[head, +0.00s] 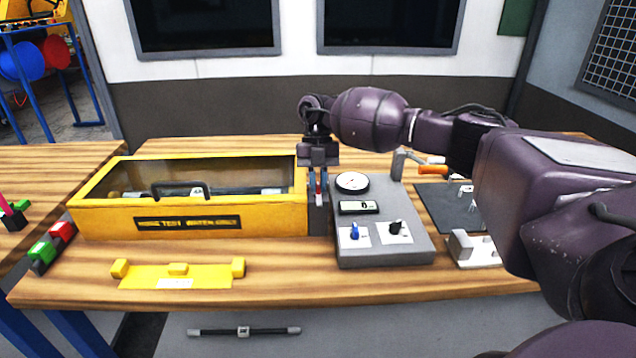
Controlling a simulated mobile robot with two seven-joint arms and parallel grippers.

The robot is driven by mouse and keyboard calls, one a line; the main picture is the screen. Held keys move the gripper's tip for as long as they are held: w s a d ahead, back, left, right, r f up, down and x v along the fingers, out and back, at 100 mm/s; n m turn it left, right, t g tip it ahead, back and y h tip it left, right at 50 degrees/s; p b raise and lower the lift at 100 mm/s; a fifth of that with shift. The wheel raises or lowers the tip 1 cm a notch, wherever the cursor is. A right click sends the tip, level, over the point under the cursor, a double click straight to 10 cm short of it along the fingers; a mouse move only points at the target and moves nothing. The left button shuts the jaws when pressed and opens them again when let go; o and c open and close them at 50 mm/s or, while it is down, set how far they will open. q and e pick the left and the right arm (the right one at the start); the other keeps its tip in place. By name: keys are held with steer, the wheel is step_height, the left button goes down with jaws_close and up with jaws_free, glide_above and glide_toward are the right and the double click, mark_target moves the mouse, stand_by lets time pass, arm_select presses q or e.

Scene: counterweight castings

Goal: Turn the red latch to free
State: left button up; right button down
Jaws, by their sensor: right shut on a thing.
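The red latch (318,188) shows as a small strip of red at the right end of a yellow case (190,222), beside a grey console. My right gripper (318,193) points straight down there, its two fingers shut on the latch from either side. The fingers hide most of the latch, so I cannot tell which way it is turned. The case has a clear lid with a black handle (181,189) and looks closed, with a bar-like thing inside. My left gripper is not in view.
The grey console (385,255) with a dial, a small display and two knobs stands right of the case. A yellow bracket (178,276) lies in front of the case. A dark mat (447,208) and a light metal fixture (474,249) are farther right, near my right arm.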

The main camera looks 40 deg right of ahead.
steer(key=c, duration=1.2)
jaws_free()
steer(key=shift+o, duration=0.2)
